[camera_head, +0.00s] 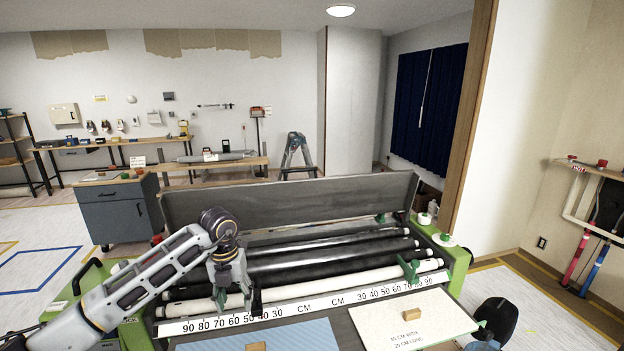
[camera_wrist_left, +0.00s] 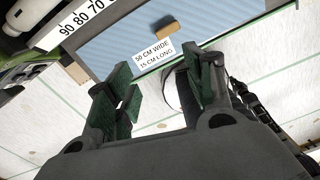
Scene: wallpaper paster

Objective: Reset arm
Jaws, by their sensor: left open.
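My left arm reaches in from the lower left in the head view. My left gripper (camera_head: 236,298) hangs down in front of the pasting machine's white centimetre scale (camera_head: 308,306). In the left wrist view my left gripper (camera_wrist_left: 162,88) has its two green-padded fingers apart with nothing between them. Beyond the fingertips is a blue striped sheet (camera_wrist_left: 120,40) with a label reading 50 cm wide, 15 cm long. My right gripper's fingers do not show. A dark rounded shape at the lower right edge of the head view may be part of my right arm.
The machine has black and white rollers (camera_head: 340,262) and a raised grey lid (camera_head: 290,203). A grey cabinet (camera_head: 118,212) and stepladder (camera_head: 297,155) stand behind.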

